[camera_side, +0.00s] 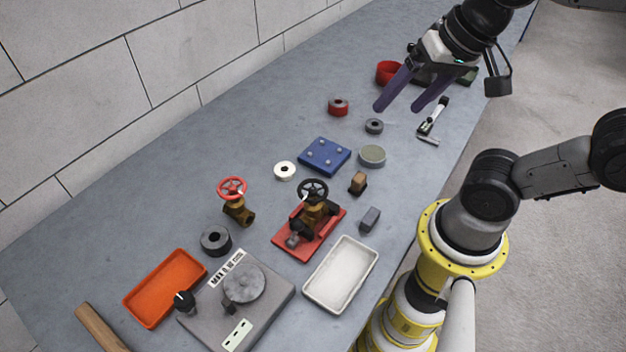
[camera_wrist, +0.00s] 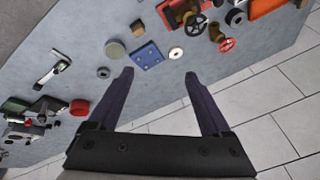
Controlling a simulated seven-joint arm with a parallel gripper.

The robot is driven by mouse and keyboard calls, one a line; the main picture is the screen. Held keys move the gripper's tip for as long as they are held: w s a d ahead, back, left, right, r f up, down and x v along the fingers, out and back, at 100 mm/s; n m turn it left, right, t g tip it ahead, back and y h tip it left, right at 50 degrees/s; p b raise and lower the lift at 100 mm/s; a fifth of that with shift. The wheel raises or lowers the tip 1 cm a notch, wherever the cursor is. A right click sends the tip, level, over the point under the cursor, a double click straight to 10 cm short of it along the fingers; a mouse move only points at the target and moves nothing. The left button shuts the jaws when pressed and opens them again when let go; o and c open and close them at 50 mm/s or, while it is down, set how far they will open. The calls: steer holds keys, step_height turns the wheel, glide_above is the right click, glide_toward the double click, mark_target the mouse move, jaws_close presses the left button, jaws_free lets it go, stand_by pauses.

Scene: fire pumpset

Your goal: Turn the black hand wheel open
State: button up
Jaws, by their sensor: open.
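The black hand wheel (camera_side: 313,190) sits on top of a brass valve (camera_side: 316,216) mounted on a red base plate (camera_side: 283,245) in the middle of the bench. In the wrist view the black hand wheel (camera_wrist: 193,27) shows near the top edge. A second brass valve with a red hand wheel (camera_side: 232,187) stands to its left; that red wheel (camera_wrist: 226,44) also shows in the wrist view. My gripper (camera_side: 409,106) is open and empty, high above the far part of the bench, well apart from the black wheel. Its two purple fingers (camera_wrist: 157,76) are spread.
A blue plate (camera_side: 325,155), a round grey-green disc (camera_side: 372,156), a white ring (camera_side: 285,171) and a brown block (camera_side: 358,183) lie near the black wheel. An orange tray (camera_side: 165,287), a white tray (camera_side: 341,274) and a grey device (camera_side: 265,310) are in front. A wall borders the bench.

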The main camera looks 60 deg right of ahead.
steer(key=shift+o, duration=1)
steer(key=w+a+m+g, duration=0.2)
steer(key=w+a+m, duration=0.2)
steer(key=w+m, duration=0.2)
steer(key=shift+w+r+m+g, duration=0.35)
steer(key=shift+r+m, duration=0.1)
steer(key=shift+m, duration=0.35)
steer(key=g, duration=0.2)
glide_above(313, 188)
step_height(313, 188, down, 4)
step_height(313, 188, down, 14)
steer(key=shift+r, duration=0.1)
steer(key=c, duration=1.3)
